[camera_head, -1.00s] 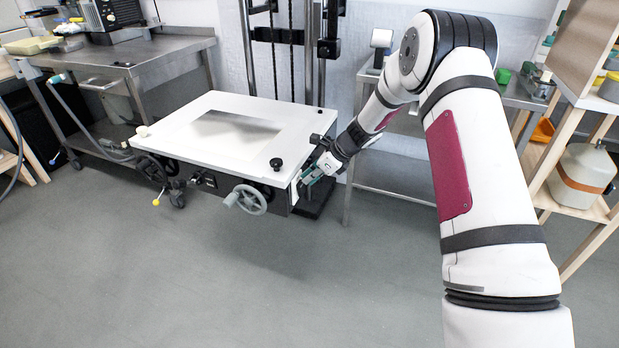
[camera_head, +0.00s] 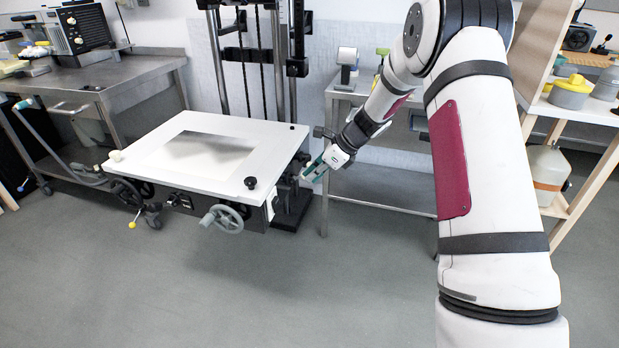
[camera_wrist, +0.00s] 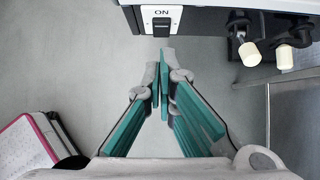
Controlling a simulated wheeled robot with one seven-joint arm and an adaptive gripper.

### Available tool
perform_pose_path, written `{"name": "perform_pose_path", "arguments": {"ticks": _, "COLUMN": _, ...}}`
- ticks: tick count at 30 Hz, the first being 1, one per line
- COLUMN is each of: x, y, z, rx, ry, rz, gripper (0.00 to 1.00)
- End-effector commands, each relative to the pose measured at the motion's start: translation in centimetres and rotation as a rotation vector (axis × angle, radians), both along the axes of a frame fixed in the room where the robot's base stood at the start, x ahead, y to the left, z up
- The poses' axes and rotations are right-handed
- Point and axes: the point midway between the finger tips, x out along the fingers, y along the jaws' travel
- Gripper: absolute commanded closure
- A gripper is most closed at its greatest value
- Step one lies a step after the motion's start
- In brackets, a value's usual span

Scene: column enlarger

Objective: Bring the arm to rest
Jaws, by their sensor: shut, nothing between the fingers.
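My gripper (camera_head: 312,172) is shut and empty at the right side of the enlarger's white baseboard (camera_head: 148,140). In the wrist view its teal-padded fingers (camera_wrist: 164,58) meet at the tips with nothing between them. Just ahead of the tips is a white switch plate (camera_wrist: 149,14) with a dark rocker switch (camera_wrist: 161,27) and lettering that looks like "ON". A gap of floor seems to show between tips and plate. The plate's edge also shows in the head view (camera_head: 271,204). My arm reaches out bent from the right.
The enlarger's handwheel (camera_head: 224,218) sticks out at the front and its column (camera_head: 262,70) stands behind. Two pale knobs (camera_wrist: 250,54) project at the right in the wrist view. A steel bench (camera_head: 95,80) is left, a wooden shelf (camera_head: 570,110) right. The front floor is clear.

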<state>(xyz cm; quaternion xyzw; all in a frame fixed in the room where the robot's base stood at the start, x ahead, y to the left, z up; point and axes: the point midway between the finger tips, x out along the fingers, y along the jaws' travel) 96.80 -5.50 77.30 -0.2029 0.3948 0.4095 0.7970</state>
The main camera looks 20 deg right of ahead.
Motion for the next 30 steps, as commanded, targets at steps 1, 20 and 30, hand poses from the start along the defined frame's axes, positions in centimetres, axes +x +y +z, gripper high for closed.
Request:
{"name": "perform_pose_path", "arguments": {"ticks": 1, "x": 0.0, "y": 0.0, "z": 0.0, "rx": 0.0, "ry": 0.0, "rz": 0.0, "gripper": 1.0}}
{"name": "perform_pose_path", "arguments": {"ticks": 20, "x": 0.0, "y": 0.1, "z": 0.1, "rx": -0.001, "ry": -0.001, "rz": 0.002, "gripper": 1.0}}
{"name": "perform_pose_path", "arguments": {"ticks": 30, "x": -5.8, "y": 3.9, "z": 8.6, "rx": -0.148, "ry": -0.121, "rz": 0.345, "gripper": 1.0}}
